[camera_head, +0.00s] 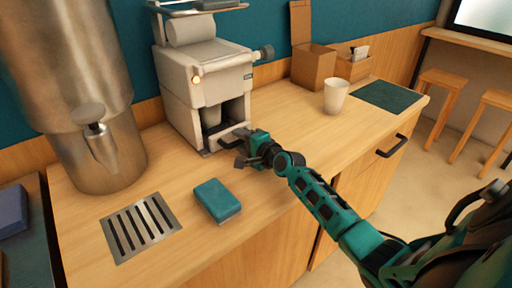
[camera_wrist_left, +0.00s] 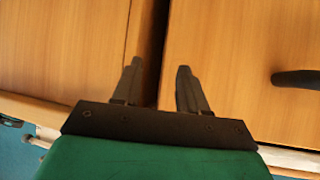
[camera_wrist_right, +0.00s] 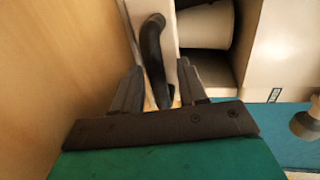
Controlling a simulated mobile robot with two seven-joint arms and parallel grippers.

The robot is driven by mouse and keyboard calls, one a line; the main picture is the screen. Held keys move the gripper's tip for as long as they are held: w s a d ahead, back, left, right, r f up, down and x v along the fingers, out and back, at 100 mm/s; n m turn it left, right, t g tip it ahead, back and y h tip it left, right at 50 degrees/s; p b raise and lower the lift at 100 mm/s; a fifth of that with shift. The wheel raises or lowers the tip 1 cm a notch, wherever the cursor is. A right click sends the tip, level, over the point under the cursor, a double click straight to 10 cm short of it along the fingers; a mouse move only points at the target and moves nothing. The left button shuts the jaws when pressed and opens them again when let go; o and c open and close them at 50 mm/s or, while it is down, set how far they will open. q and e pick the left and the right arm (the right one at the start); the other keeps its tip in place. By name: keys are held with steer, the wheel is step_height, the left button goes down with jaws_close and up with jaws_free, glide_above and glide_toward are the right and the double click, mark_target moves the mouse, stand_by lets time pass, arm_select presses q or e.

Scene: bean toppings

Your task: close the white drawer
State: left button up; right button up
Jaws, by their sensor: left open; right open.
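The white machine (camera_head: 205,85) stands on the counter against the wall. Its white drawer (camera_head: 228,138) is low in the front opening and appears pulled out a little. In the right wrist view the white drawer front (camera_wrist_right: 165,25) carries a dark curved handle (camera_wrist_right: 152,60). My right gripper (camera_head: 240,150) is at the drawer front. In the right wrist view my right gripper (camera_wrist_right: 160,85) is open, with its fingers on either side of the handle; I cannot tell whether they touch it. My left gripper (camera_wrist_left: 157,85) is open and empty, in front of wooden cabinet fronts.
A teal sponge (camera_head: 217,200) and a metal drain grate (camera_head: 140,227) lie nearer on the counter (camera_head: 290,130). A large metal urn (camera_head: 75,90) stands left. A white cup (camera_head: 335,96) and cardboard box (camera_head: 312,68) stand right. A dark cabinet handle (camera_wrist_left: 297,78) is beside my left gripper.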

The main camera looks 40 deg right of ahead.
steer(key=p+v, duration=0.1)
steer(key=v, duration=0.9)
steer(key=shift+s+d, duration=0.15)
steer(key=shift+s, duration=0.15)
arm_select(q)
steer(key=shift+s+r, duration=0.2)
steer(key=shift+r, duration=0.65)
arm_select(e)
steer(key=shift+s+r, duration=0.1)
steer(key=shift+s, duration=0.5)
